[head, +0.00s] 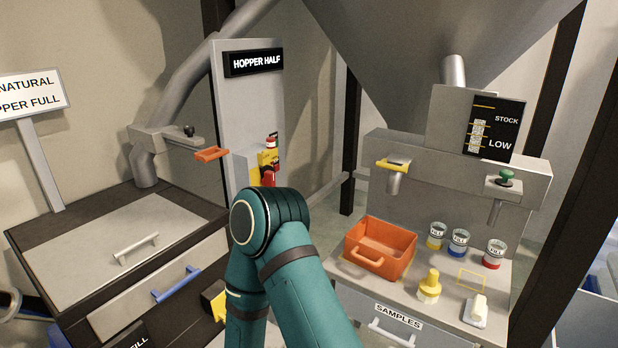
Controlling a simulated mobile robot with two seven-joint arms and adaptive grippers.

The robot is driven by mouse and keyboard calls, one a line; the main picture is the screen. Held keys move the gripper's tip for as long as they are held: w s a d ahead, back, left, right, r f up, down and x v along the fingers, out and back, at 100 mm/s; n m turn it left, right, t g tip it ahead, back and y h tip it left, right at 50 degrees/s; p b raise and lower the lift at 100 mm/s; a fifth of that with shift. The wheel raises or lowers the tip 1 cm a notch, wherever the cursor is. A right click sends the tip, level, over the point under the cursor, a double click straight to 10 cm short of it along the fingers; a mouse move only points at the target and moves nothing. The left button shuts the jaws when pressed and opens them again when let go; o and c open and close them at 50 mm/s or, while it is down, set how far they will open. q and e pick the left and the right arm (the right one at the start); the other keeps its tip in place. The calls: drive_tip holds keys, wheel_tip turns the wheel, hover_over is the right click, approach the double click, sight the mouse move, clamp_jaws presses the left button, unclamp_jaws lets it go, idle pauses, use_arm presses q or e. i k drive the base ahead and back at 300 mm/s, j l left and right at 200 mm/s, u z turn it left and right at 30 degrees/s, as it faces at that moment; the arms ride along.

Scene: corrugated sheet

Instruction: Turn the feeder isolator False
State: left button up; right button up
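The likely feeder isolator is a small yellow box with red parts (267,160) on the front of the grey panel post, below the "HOPPER HALF" sign (255,61). A red piece (268,178) shows at its lower edge. I cannot tell which way its switch is set. One teal arm of mine rises from the bottom centre, and its bent joint stands just below the yellow box in the picture, covering the area beneath it. I cannot tell which arm it is. Neither gripper shows.
A low cabinet (130,242) with handles stands at left. An orange handle (211,154) juts out left of the post.

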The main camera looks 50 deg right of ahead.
sight(268, 172)
drive_tip(key=z, duration=2.2)
drive_tip(key=i+j+z, duration=0.15)
drive_tip(key=z, duration=0.2)
drive_tip(key=j+z, duration=0.35)
drive_tip(key=i+j, duration=0.15)
drive_tip(key=j, duration=0.25)
drive_tip(key=i+j, duration=0.1)
drive_tip(key=j, duration=0.3)
